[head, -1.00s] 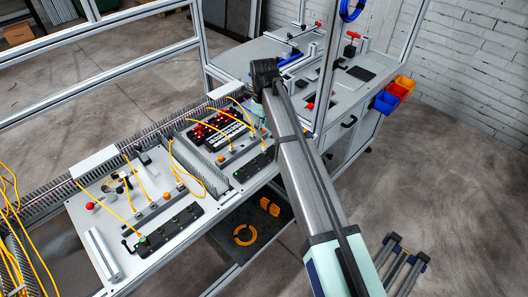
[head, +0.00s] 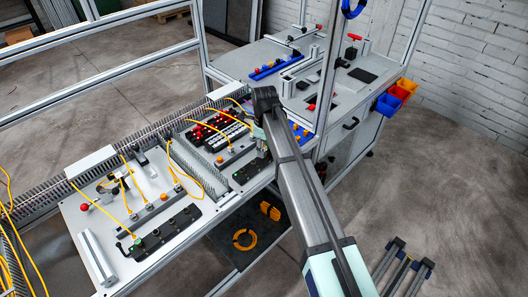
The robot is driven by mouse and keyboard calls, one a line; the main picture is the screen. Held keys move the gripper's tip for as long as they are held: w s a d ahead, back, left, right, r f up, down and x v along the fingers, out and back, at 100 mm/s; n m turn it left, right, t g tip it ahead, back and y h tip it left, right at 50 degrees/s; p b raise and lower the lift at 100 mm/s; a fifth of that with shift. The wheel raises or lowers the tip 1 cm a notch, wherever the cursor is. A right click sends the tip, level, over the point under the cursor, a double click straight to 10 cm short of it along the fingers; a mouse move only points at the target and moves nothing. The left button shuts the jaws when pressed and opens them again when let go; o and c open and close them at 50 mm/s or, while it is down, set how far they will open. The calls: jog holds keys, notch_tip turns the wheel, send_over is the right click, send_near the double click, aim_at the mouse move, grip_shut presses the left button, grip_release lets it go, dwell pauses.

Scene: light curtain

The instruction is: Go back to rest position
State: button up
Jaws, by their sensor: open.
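My arm reaches from the lower right up to a dark elbow, then bends down toward the workbench. My gripper (head: 260,152) is small and partly hidden beside the arm, over the right end of the bench panel (head: 150,249). It is open, and I see nothing held in it. The panel carries black button blocks (head: 166,229), a block with red and white buttons (head: 217,130) and yellow cables (head: 185,171). I cannot tell how far the gripper is above the panel.
Aluminium frame posts (head: 328,80) rise around the bench. A second table (head: 290,50) with a blue strip stands behind. An orange ring (head: 245,239) lies on a lower shelf.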

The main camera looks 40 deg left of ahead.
jog(key=shift+f, duration=0.1)
jog(key=c, duration=0.8)
jog(key=m+p, duration=0.1)
jog(key=m, duration=0.2)
jog(key=shift+d, duration=0.1)
jog(key=m, duration=0.3)
jog(key=shift+f, duration=0.2)
jog(key=o, duration=0.8)
jog(key=shift+o, duration=0.2)
